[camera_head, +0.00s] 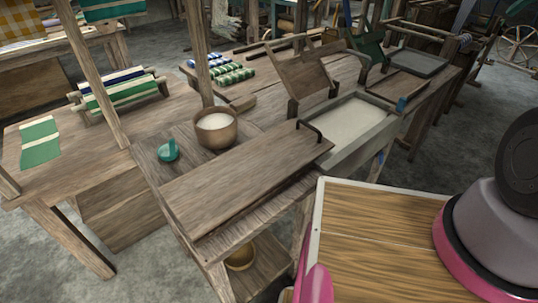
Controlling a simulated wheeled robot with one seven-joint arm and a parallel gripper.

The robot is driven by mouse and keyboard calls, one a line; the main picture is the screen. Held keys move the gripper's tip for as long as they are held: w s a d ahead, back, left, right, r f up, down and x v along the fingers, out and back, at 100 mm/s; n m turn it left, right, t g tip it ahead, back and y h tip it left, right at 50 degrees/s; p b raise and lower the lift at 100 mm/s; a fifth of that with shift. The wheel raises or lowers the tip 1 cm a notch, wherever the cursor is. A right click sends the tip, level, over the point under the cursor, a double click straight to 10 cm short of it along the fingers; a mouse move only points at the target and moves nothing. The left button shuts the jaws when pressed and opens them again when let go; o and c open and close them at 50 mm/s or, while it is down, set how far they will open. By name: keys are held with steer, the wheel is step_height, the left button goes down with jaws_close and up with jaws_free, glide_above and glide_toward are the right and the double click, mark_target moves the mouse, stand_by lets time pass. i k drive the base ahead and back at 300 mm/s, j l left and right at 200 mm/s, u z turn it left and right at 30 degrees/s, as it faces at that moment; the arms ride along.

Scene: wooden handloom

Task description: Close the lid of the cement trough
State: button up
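The cement trough (388,130) is a grey, shallow box right of centre. Its visible part is open at the top, with a pale grey-white fill (349,119). A flat wooden board with a black bar handle (312,130) at its right end, apparently the lid (240,176), lies to the left of the opening. It leaves the fill uncovered. Whether it rests on rails is hidden. Parts of my arm show at the right edge and pink at the bottom, but no fingertips are visible, so my gripper is out of view.
A wooden bowl with white contents (216,130) and a small teal item (168,151) stand behind the board. A tilted wooden panel (303,76) stands behind the trough. Posts and a side table (60,180) are at left. Grey floor shows right of the trough.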

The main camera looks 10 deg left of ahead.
mark_target(204, 197)
steer(key=k+j+u, duration=0.3)
steer(key=k+j, duration=0.15)
steer(key=j+u, duration=0.15)
steer(key=i+u, duration=0.1)
steer(key=u, duration=0.4)
steer(key=i+l+u, duration=0.1)
steer(key=u, duration=0.35)
steer(key=l, duration=0.1)
